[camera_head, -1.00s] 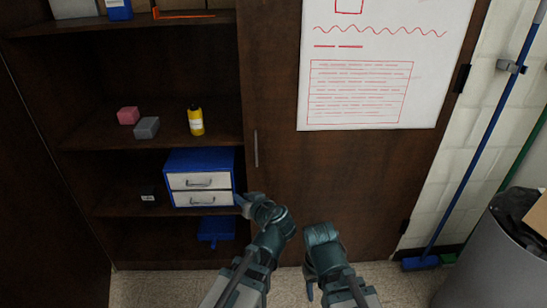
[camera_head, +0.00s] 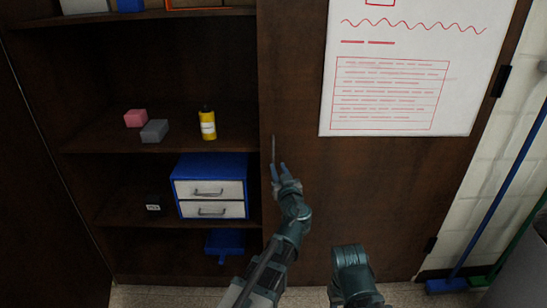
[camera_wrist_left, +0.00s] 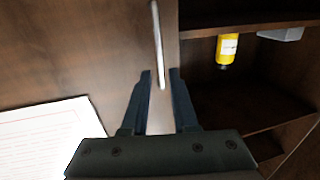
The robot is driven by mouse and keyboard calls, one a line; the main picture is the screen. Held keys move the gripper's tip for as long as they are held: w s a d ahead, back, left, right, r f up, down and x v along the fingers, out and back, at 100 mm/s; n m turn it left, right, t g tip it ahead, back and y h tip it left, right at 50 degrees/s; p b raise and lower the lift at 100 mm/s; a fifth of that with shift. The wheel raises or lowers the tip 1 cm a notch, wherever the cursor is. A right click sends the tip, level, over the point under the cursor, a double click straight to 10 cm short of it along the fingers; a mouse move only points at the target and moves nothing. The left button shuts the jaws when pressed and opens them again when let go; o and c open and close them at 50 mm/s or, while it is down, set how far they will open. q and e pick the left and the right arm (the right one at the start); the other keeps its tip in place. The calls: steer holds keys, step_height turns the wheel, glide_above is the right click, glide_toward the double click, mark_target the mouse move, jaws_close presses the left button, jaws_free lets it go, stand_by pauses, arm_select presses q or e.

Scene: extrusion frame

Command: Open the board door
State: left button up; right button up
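The board door (camera_head: 300,110) is a dark wood panel with a white sheet with red drawings (camera_head: 395,100) on it. It stands closed or nearly so, to the right of the open shelves. Its thin vertical metal handle (camera_head: 273,150) is near the left edge and also shows in the left wrist view (camera_wrist_left: 157,40). My left gripper (camera_head: 278,168) is at the handle's lower end. In the left wrist view its two fingers (camera_wrist_left: 160,75) are apart, with the handle's lower end between them. Contact is not clear. My right gripper is out of view; only part of that arm shows.
Shelves hold a blue drawer box (camera_head: 212,165), a yellow bottle (camera_head: 207,124), a pink block (camera_head: 136,118) and a grey block (camera_head: 154,131). A blue-handled broom (camera_head: 500,200) leans by the wall at right. Floor shows along the bottom.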

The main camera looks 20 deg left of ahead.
mark_target(273, 157)
arm_select(q)
steer(key=x, duration=0.8)
steer(key=shift+w+a, duration=0.1)
steer(key=shift+c, duration=0.2)
jaws_close()
stand_by(1.1)
